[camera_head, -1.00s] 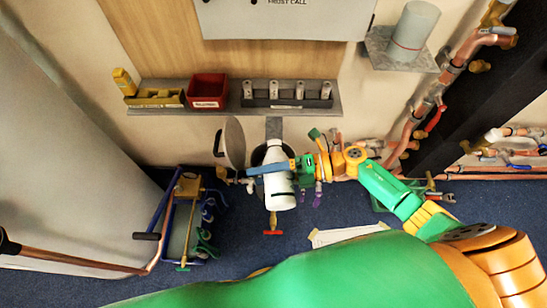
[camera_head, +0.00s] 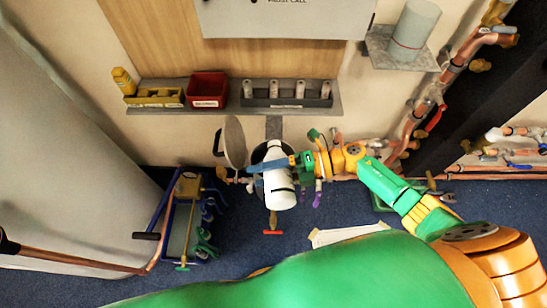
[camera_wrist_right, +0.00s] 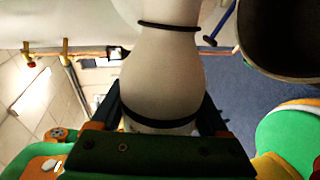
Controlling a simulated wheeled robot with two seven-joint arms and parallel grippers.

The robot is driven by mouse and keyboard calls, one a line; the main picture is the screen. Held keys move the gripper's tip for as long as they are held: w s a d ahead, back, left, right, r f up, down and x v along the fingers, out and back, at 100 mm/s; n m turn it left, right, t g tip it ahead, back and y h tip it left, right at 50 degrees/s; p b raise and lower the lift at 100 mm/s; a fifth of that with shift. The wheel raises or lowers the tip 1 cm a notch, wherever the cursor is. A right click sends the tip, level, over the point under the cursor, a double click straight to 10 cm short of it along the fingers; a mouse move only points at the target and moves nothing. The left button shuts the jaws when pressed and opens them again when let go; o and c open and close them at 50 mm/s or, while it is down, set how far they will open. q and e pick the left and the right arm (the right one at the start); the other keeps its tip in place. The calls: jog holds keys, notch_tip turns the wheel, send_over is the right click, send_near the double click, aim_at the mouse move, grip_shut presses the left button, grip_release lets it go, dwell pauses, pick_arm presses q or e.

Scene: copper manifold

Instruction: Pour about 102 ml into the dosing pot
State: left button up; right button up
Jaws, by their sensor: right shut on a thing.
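My right gripper (camera_head: 283,164) is shut on a white bottle (camera_head: 281,190) with dark bands. In the right wrist view the bottle (camera_wrist_right: 162,75) fills the middle between the fingers, its narrower part towards the top of the picture. The dosing pot (camera_head: 258,156) is at the wall, mostly hidden behind the bottle in the head view. Its round grey lid (camera_head: 234,142) stands open at the left. In the right wrist view a dark, wide round opening, apparently the pot's (camera_wrist_right: 297,38), is at upper right, beside the bottle. I cannot see any liquid stream. My left gripper is not in view.
A wall shelf (camera_head: 225,110) above holds a yellow bottle (camera_head: 123,80), a red bin (camera_head: 207,90) and a dark rack (camera_head: 287,100). A blue-framed trolley (camera_head: 183,220) stands at lower left. Copper pipes (camera_head: 425,105) run at the right.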

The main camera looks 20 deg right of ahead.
dwell(0.3)
jog(key=shift+s+m, duration=0.4)
jog(key=shift+s, duration=0.2)
jog(key=shift+s+a+r+m, duration=0.1)
jog(key=shift+s+m, duration=0.2)
jog(key=shift+s, duration=0.2)
dwell(0.4)
jog(key=shift+r+m+g+p, duration=0.3)
jog(key=shift+r+m+g, duration=0.1)
jog(key=shift+r, duration=0.05)
dwell(0.5)
jog(key=shift+w+f+m, duration=0.1)
jog(key=shift+w+m, duration=0.05)
jog(key=shift+m, duration=0.15)
